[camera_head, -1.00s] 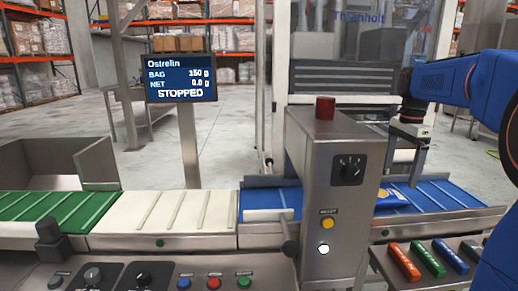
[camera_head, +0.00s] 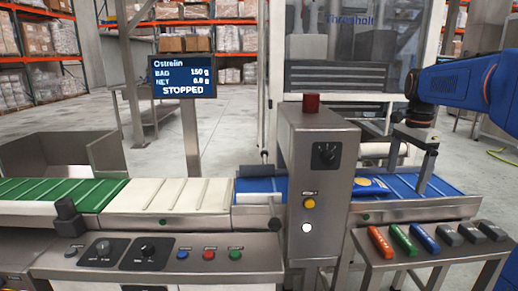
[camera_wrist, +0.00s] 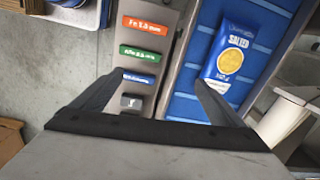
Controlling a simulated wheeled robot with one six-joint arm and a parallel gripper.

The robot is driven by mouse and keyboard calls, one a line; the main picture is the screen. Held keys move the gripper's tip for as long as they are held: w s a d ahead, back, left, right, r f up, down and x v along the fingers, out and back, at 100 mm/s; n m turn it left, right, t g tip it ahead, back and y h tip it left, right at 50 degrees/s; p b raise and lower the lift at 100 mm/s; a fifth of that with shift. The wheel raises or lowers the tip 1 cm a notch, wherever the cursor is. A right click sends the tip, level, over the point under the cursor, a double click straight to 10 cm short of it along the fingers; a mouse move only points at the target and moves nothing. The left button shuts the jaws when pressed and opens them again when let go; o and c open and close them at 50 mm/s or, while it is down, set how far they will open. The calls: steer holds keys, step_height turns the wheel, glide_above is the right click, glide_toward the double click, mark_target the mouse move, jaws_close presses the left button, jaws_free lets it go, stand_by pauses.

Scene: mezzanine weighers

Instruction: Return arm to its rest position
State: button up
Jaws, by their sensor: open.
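My gripper (camera_head: 409,163) hangs from my blue arm at the right, over the right part of the blue conveyor belt (camera_head: 440,186). In the wrist view its two dark fingers (camera_wrist: 160,95) are spread wide with nothing between them. A blue and yellow bag (camera_wrist: 234,50) marked "SALTED" lies flat on the blue belt beyond the right finger. In the head view the bag (camera_head: 371,186) is partly hidden behind the steel housing.
A steel housing (camera_head: 318,190) with a red top stands over the belt. A sloped shelf (camera_head: 465,252) holds several coloured bars. A screen (camera_head: 185,77) reads "STOPPED". A control panel (camera_head: 170,258) with knobs and buttons runs along the front. A green belt (camera_head: 50,192) is at the left.

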steer(key=s+a+f+n+t, duration=0.1)
steer(key=s+a+f+n, duration=0.1)
steer(key=s+a+n, duration=0.4)
steer(key=s+a+f+n+t, duration=0.1)
steer(key=s+a+f+n, duration=0.15)
steer(key=s, duration=0.55)
steer(key=s+a+f+n+t, duration=0.1)
steer(key=s+a+f+n, duration=0.1)
steer(key=s+f+n, duration=0.2)
steer(key=s+a+f+n+t, duration=0.1)
steer(key=s+a+f+n, duration=0.2)
steer(key=s+f, duration=0.4)
steer(key=s+n, duration=0.1)
steer(key=s, duration=0.2)
steer(key=shift+s+a+f, duration=0.15)
steer(key=shift+a+f, duration=0.05)
steer(key=shift+a, duration=0.15)
stand_by(0.4)
